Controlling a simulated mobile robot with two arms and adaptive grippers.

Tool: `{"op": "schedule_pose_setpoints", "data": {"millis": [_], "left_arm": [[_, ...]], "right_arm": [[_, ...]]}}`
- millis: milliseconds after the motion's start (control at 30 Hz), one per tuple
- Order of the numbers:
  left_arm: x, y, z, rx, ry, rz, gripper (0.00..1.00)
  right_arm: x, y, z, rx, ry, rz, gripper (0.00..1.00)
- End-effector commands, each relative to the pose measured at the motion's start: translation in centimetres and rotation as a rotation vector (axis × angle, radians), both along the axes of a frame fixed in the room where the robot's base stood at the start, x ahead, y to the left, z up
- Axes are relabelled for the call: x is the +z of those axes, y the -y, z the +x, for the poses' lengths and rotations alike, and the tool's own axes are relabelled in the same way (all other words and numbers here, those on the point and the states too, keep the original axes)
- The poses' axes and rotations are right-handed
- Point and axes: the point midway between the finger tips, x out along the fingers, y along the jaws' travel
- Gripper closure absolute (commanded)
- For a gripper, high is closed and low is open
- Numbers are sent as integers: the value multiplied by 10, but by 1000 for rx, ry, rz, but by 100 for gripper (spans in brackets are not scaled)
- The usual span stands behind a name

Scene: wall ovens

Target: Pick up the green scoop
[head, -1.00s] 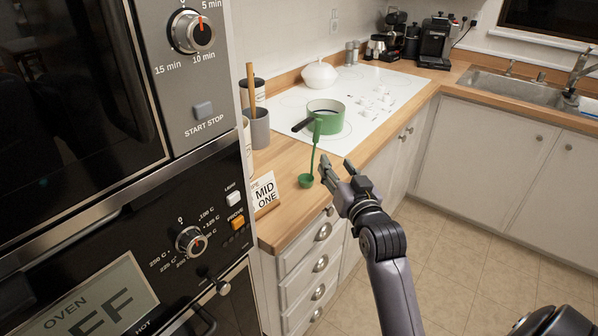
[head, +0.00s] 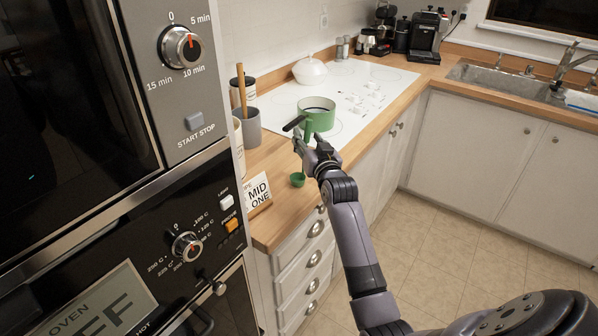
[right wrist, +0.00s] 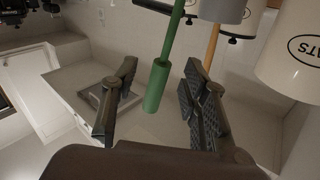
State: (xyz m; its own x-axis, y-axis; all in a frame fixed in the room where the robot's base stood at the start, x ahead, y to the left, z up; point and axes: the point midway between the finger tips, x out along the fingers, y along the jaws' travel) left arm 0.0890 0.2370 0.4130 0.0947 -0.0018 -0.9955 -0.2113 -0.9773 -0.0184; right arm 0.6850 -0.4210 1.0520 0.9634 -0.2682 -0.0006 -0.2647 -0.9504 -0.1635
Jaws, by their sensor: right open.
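The green scoop (head: 297,180) stands at the counter's front edge, its bowl low and its handle pointing up, partly hidden by my right gripper (head: 312,152). In the right wrist view the scoop's thick green handle (right wrist: 157,86) shows between the two spread fingers of my right gripper (right wrist: 160,98), with visible space on both sides. The fingers are open and do not close on the handle. My left gripper is not in view.
A green pot (head: 324,120) sits on the white cooktop (head: 375,88) just behind the scoop. A grey cup (head: 247,127) with a wooden utensil and a sign (head: 257,190) stand to the left. The wall oven (head: 120,262) fills the left side.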

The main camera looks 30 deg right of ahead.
Motion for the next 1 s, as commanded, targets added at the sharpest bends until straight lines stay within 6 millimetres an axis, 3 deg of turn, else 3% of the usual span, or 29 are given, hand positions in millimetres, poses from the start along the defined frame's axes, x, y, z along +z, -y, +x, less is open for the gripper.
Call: {"op": "schedule_pose_setpoints", "data": {"millis": [133,433,1000], "left_arm": [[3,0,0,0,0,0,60],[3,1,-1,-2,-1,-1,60],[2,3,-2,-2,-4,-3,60]], "right_arm": [[1,5,13,-1,-1,-2,59],[0,5,16,0,1,-1,59],[0,5,15,0,1,-1,97]]}}
